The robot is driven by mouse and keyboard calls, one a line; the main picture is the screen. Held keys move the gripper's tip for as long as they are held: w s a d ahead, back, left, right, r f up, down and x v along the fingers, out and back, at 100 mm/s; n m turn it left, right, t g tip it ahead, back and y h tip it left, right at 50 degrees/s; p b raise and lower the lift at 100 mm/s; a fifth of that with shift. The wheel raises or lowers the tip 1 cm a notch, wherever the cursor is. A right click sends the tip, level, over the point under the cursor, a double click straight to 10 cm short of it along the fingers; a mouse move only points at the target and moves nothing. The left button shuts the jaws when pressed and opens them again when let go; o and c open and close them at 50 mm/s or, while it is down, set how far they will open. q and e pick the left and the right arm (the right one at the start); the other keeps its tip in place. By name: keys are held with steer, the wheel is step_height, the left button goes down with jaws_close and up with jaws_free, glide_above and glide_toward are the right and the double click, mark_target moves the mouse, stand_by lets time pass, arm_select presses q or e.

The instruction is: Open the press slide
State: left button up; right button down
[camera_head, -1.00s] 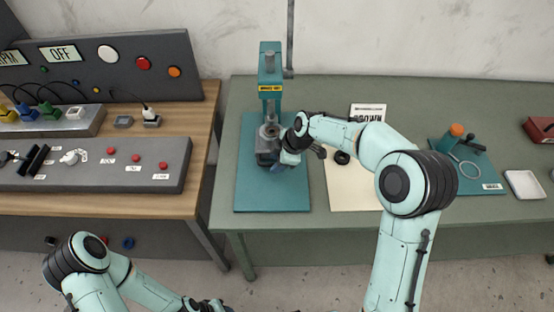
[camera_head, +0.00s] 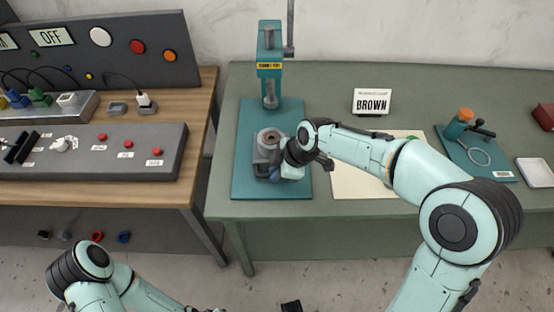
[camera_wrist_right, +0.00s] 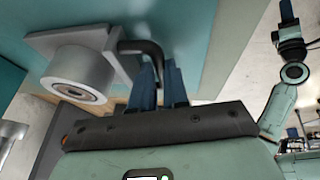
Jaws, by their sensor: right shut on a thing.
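The teal press (camera_head: 268,55) stands at the back of a teal base plate (camera_head: 243,185). Its press slide, a grey block with a round socket (camera_head: 268,148), sits forward of the vertical ram (camera_head: 270,98), clear of it. In the right wrist view the slide shows as a grey cylinder on a plate (camera_wrist_right: 78,75) with a black bent handle (camera_wrist_right: 148,50). My right gripper (camera_head: 284,173) is at the front right of the slide. Its blue fingers (camera_wrist_right: 163,85) are shut on the handle. My left arm shows at the bottom left; its fingers are out of frame.
A cream sheet (camera_head: 355,178) and a card reading BROWN (camera_head: 371,102) are right of the press. A teal fixture (camera_head: 470,145) and white tray (camera_head: 536,172) lie farther right. A wooden bench with a control panel (camera_head: 90,150) stands left, across a gap.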

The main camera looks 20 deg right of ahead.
steer(key=s+b, duration=0.1)
steer(key=s, duration=0.1)
steer(key=s+a+b, duration=0.1)
steer(key=s, duration=0.1)
steer(key=shift+s+a, duration=0.2)
steer(key=shift+s, duration=0.2)
steer(key=shift+s+a, duration=0.1)
steer(key=shift+s, duration=0.25)
arm_select(q)
steer(key=f, duration=0.3)
steer(key=shift+s, duration=0.4)
arm_select(e)
steer(key=c, duration=1.1)
jaws_free()
arm_select(q)
steer(key=shift+w+r+p, duration=0.25)
steer(key=shift+r+p, duration=0.4)
steer(key=shift+r, duration=0.05)
arm_select(e)
steer(key=v, duration=1.3)
steer(key=shift+r, duration=0.2)
